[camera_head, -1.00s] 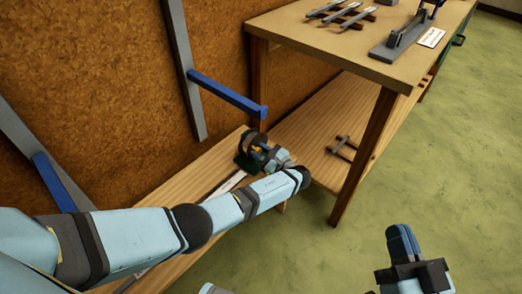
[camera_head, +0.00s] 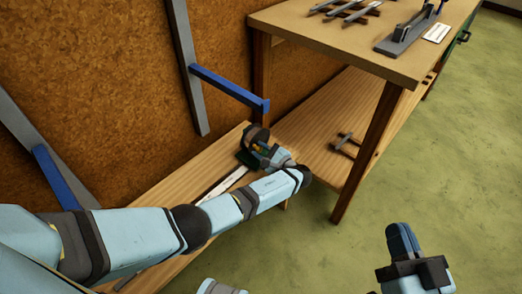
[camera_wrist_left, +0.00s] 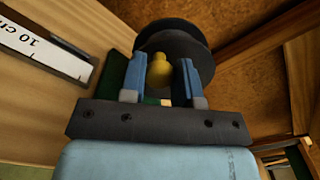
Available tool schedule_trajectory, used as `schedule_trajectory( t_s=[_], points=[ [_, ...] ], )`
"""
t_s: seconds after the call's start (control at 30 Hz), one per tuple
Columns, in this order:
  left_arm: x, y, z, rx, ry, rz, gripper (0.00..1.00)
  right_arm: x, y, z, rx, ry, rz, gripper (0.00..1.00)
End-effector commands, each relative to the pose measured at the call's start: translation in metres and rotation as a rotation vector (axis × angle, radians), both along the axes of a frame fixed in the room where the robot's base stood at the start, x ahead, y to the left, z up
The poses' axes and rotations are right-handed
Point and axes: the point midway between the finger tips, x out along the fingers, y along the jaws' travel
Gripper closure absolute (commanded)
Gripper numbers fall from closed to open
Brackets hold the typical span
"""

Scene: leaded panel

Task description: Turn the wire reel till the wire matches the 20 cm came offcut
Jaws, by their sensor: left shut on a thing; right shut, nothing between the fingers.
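The wire reel (camera_head: 257,133) is a dark round disc on a green base (camera_head: 245,158), standing on the low wooden shelf. It also shows in the left wrist view (camera_wrist_left: 190,35). My left gripper (camera_head: 262,150) is at the reel. In the left wrist view its blue fingers (camera_wrist_left: 159,80) are shut on the yellow knob (camera_wrist_left: 160,68) in front of the disc. A white strip marked "10 cm" (camera_wrist_left: 38,45) lies beside the reel. I cannot make out the wire or identify the came offcut. My right gripper (camera_head: 403,240) is shut and empty, over the floor.
The low shelf (camera_head: 190,175) runs along the brown wall. A blue bracket arm (camera_head: 228,87) juts out above it. The workbench (camera_head: 340,45) stands at the right, with grey strips (camera_head: 345,10) on top. Small crossed pieces (camera_head: 345,143) lie on its lower shelf. The green floor (camera_head: 440,160) is clear.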

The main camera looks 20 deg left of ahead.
Motion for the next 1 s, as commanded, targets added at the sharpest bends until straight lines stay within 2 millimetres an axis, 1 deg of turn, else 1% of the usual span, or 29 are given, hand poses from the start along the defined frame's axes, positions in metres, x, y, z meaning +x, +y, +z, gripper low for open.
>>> schedule_trajectory(
  t_s=[0.1,0.13,0.17,0.2,0.5,0.63,0.77,1.0],
  points=[
    [0.000,-0.001,0.000,-0.001,0.000,-0.001,0.94,0.000,0.000,0.000,0.000,-0.001,0.000,1.00],
    [0.000,-0.001,0.000,-0.001,0.000,-0.001,0.64,0.000,0.000,0.000,0.000,-0.001,0.000,1.00],
    [0.000,-0.001,0.000,0.000,0.001,-0.001,0.57,0.000,0.000,0.000,0.001,-0.002,0.000,1.00],
    [0.000,-0.001,0.000,0.000,0.001,-0.001,0.48,0.000,0.000,0.000,0.001,-0.002,0.000,1.00],
    [0.000,-0.001,0.000,0.000,0.001,-0.001,0.47,0.001,0.000,-0.001,0.001,-0.001,-0.001,1.00],
    [-0.004,-0.012,0.001,-0.001,0.002,-0.001,0.47,0.001,0.000,0.002,0.002,-0.005,-0.002,1.00],
    [-0.012,-0.035,0.001,-0.003,0.003,-0.004,0.47,0.000,-0.001,0.008,0.007,-0.018,-0.005,1.00],
    [-0.031,-0.087,0.001,-0.002,0.003,-0.003,0.47,-0.001,-0.002,0.016,0.023,-0.047,-0.015,1.00]
  ],
)
